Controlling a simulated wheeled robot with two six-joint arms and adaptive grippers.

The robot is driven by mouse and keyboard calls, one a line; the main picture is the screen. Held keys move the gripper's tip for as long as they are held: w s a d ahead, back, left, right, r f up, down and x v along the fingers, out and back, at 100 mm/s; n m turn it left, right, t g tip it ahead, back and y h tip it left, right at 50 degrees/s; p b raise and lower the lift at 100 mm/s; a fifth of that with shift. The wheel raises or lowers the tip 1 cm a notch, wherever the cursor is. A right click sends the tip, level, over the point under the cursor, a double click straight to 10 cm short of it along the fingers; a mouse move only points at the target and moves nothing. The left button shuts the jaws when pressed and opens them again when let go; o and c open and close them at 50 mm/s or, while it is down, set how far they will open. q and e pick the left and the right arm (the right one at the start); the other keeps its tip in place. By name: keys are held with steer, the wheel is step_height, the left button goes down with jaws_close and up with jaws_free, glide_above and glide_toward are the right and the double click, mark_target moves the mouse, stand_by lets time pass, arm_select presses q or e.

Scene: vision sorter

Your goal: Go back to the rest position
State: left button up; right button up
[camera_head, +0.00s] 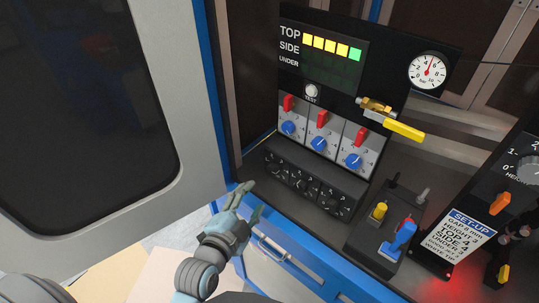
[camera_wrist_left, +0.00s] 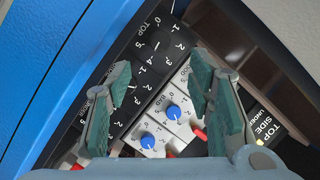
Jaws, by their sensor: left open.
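My left gripper (camera_head: 247,200) is in front of the machine's blue front edge, at the lower left of the control panel in the head view. Its two green-padded fingers show wide apart in the left wrist view (camera_wrist_left: 165,100), with nothing held between them. Beyond the fingers, the wrist view shows a black row of numbered dials (camera_wrist_left: 150,50) and blue knobs (camera_wrist_left: 173,111). The same dial row (camera_head: 305,187) shows in the head view, to the right of the gripper and apart from it. My right gripper is not in view.
A panel has red switches (camera_head: 322,118), a lit display (camera_head: 332,46), a yellow-handled valve (camera_head: 404,131) and a gauge (camera_head: 429,70). An open door (camera_head: 190,160) is at left.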

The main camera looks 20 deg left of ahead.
arm_select(q)
steer(key=s+a+f+n+g+y, duration=0.1)
steer(key=s+a+f+n+g, duration=0.2)
steer(key=s+f+n+g, duration=0.5)
steer(key=s+a+f+n+g+y, duration=0.1)
steer(key=s+a+f+n+g, duration=0.2)
steer(key=s, duration=0.9)
step_height(320, 180, down, 22)
steer(key=s+a+r+g, duration=0.1)
steer(key=s+a+g, duration=0.1)
steer(key=s+f+g+b, duration=0.1)
steer(key=s+f, duration=1.2)
steer(key=s, duration=0.1)
steer(key=shift+a, duration=0.45)
